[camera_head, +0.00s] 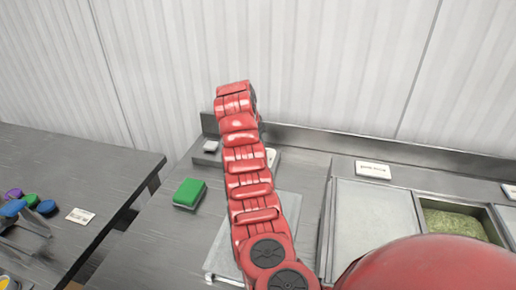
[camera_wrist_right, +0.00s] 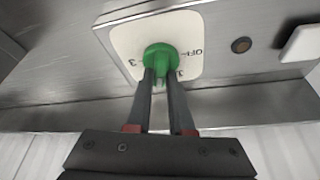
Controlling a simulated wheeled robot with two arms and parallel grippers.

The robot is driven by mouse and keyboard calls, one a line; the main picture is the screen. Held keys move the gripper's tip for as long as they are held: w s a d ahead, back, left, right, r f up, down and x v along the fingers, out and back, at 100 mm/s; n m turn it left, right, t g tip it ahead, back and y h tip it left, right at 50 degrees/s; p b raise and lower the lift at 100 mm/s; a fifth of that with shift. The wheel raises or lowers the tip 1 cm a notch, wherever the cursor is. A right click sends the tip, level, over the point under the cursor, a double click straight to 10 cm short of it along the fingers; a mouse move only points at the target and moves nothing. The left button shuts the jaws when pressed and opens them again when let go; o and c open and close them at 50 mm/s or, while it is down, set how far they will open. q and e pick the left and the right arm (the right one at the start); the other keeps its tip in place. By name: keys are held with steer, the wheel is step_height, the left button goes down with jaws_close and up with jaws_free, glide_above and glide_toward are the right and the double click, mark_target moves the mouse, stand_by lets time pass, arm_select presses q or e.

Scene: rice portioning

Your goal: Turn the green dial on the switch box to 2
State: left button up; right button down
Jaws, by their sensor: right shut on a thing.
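In the right wrist view, the green dial (camera_wrist_right: 160,57) sits on a white label plate (camera_wrist_right: 125,40) on the metal face of the switch box (camera_wrist_right: 225,20). The label reads OFF on the right, 3 on the left and apparently 1 below right. The mark opposite is hidden or unreadable, and I cannot tell which mark the dial points to. My right gripper (camera_wrist_right: 162,78) is shut on the dial, one dark finger on each side. In the head view my red right arm reaches to the back of the counter and hides its gripper and the dial. My left gripper is out of view.
A green block (camera_head: 189,192) lies on the counter left of my arm. A white board (camera_head: 228,250) lies partly under the arm. A bin of green grains (camera_head: 452,222) is at right. Several coloured-handled utensils (camera_head: 28,205) lie on the left table. The metal wall (camera_head: 330,60) closes the back.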

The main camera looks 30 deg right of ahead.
steer(key=shift+m+g, duration=0.4)
steer(key=shift+m, duration=0.6)
steer(key=shift+r, duration=0.1)
steer(key=c, duration=0.8)
jaws_free()
steer(key=p+v, duration=0.2)
steer(key=v, duration=1.5)
steer(key=shift+a, duration=0.25)
